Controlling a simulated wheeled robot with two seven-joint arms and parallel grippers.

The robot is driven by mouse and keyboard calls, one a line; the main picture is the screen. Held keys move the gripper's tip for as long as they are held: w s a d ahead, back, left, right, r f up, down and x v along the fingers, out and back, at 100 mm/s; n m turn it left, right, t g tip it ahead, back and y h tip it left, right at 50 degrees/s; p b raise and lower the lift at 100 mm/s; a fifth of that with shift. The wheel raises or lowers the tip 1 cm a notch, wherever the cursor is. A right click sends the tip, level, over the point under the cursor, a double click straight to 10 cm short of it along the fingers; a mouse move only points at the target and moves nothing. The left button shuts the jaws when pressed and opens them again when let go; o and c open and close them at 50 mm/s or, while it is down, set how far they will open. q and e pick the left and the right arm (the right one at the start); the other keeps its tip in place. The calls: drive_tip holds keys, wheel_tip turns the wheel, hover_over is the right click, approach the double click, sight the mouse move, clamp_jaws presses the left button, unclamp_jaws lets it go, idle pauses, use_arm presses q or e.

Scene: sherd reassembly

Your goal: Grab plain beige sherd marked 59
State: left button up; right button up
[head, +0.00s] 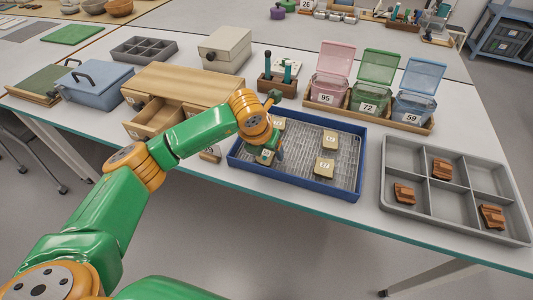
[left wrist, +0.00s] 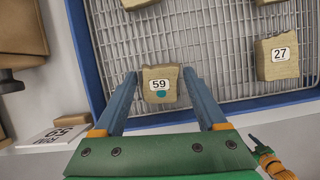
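The plain beige sherd marked 59 (left wrist: 160,77) lies in the wire-bottomed blue tray, near its front wall, in the left wrist view. A teal spot shows below its number. My left gripper (left wrist: 161,74) has one blue finger on each side of the sherd, with a narrow gap visible on both sides. In the head view my left gripper (head: 265,153) reaches down into the left part of the tray and partly hides the sherd. My right gripper is not in view.
The blue tray (head: 300,190) holds other beige sherds, including one marked 27 (left wrist: 279,56). A wooden drawer box (head: 180,88) with an open drawer stands left. Lidded pink, green and blue bins (head: 410,105) stand behind. A grey compartment tray (head: 455,202) with reddish sherds is right.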

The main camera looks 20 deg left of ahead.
use_arm(q)
drive_tip(key=c, duration=1)
drive_tip(key=shift+c, duration=0.2)
drive_tip(key=shift+r, duration=0.1)
clamp_jaws()
